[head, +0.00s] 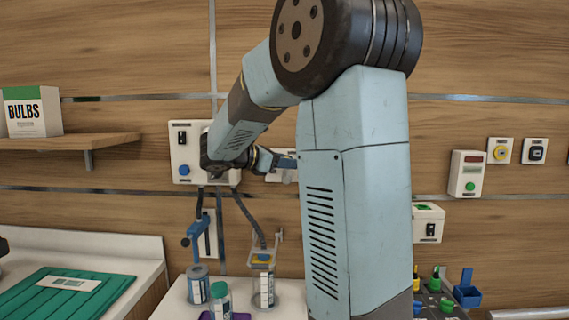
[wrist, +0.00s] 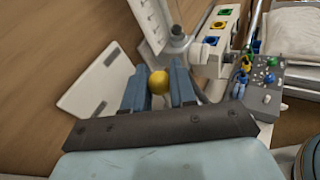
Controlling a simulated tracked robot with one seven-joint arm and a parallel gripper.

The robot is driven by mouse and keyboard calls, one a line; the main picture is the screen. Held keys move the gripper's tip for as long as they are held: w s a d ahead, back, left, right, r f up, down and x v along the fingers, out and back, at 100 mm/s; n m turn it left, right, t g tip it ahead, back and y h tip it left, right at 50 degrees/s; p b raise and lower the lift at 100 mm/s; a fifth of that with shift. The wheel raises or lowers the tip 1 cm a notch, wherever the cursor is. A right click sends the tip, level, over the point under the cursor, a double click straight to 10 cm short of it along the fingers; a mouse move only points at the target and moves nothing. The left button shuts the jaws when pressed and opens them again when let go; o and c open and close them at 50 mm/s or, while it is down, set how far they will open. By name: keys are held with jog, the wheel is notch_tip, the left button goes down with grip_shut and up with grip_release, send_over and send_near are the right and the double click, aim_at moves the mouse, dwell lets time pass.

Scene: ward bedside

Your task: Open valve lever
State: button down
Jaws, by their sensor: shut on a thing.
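In the wrist view, the two blue fingers of my gripper (wrist: 159,88) are on either side of a round yellow knob (wrist: 158,82), which looks like the end of the valve lever. My gripper is shut on it. The rest of the lever is hidden or not clear. A white plate (wrist: 92,82) on the wood wall is left of the fingers. In the head view, my gripper (head: 288,162) is at the wall in front of a small white plate (head: 281,177), partly behind my arm. The knob cannot be made out there.
A white control box (head: 184,137) is on the wall left of my gripper. Below stand several canisters, one with a blue handle (head: 195,232). Right of my arm are wall boxes (head: 467,174) and a grey tray with coloured knobs (wrist: 262,98). A shelf (head: 70,140) is at left.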

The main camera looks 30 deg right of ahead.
jog(key=c, duration=1)
grip_release()
jog(key=shift+o, duration=0.2)
jog(key=v, duration=1.3)
jog(key=shift+a, duration=0.35)
jog(key=shift+r, duration=0.1)
